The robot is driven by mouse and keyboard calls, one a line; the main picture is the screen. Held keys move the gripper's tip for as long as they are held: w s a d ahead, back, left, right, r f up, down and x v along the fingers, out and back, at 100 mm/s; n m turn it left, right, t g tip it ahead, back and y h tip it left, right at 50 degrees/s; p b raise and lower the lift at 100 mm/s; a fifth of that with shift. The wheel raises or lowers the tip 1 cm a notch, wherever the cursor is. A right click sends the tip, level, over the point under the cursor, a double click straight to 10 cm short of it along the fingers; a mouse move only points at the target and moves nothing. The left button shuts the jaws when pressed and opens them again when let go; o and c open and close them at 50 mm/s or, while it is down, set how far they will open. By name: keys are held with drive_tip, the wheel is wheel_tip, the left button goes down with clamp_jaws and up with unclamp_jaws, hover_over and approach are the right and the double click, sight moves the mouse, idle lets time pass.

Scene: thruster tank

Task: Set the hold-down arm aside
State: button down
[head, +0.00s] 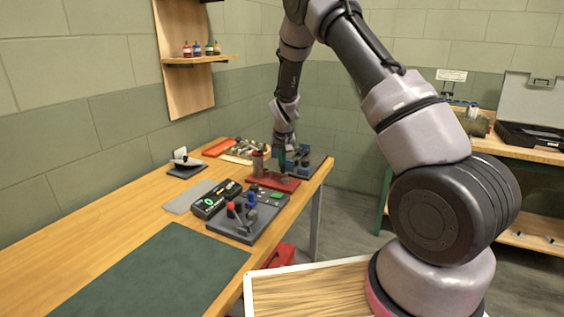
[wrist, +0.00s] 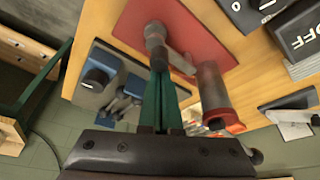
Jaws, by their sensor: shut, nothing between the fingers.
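My gripper (wrist: 160,78) has green fingers that are shut together with nothing between them. In the head view the gripper (head: 281,160) is low over the far end of the bench, by a red base plate (head: 268,184). In the wrist view the red plate (wrist: 195,22) carries a grey metal piece with a round head (wrist: 155,36), just beyond the fingertips. A pale bar (wrist: 178,62) runs from near that piece toward a grey cylinder with a red end (wrist: 212,95). I cannot tell for certain which piece is the hold-down arm, or whether the fingertips touch the grey piece.
A grey plate with blue fixtures (wrist: 112,85) lies beside the red plate. Nearer on the bench are a black meter box (head: 214,200) and a grey lever panel (head: 240,232). A dark green mat (head: 150,275) lies clear in front.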

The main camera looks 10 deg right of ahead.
drive_tip(key=shift+s+a, duration=0.1)
drive_tip(key=m, duration=0.1)
drive_tip(key=s+m+h, duration=0.1)
drive_tip(key=shift+a+m, duration=0.3)
drive_tip(key=shift+a, duration=0.05)
drive_tip(key=m, duration=0.2)
drive_tip(key=s+a+m+h, duration=0.1)
drive_tip(key=shift+m+g, duration=0.3)
drive_tip(key=shift+m, duration=0.1)
drive_tip(key=m, duration=0.1)
drive_tip(key=a+m+g, duration=0.1)
drive_tip(key=m, duration=0.1)
drive_tip(key=a+m+h, duration=0.1)
drive_tip(key=m, duration=0.1)
drive_tip(key=shift+s, duration=0.3)
drive_tip(key=shift+a+m, duration=0.15)
drive_tip(key=shift+m, duration=0.15)
drive_tip(key=shift+a, duration=0.2)
drive_tip(key=d, duration=0.1)
drive_tip(key=w+d, duration=0.1)
drive_tip(key=d, duration=0.2)
drive_tip(key=shift+w+d, duration=0.15)
drive_tip(key=shift+w, duration=0.2)
drive_tip(key=v, duration=1)
drive_tip(key=shift+w+a, duration=0.2)
drive_tip(key=shift+a, duration=0.25)
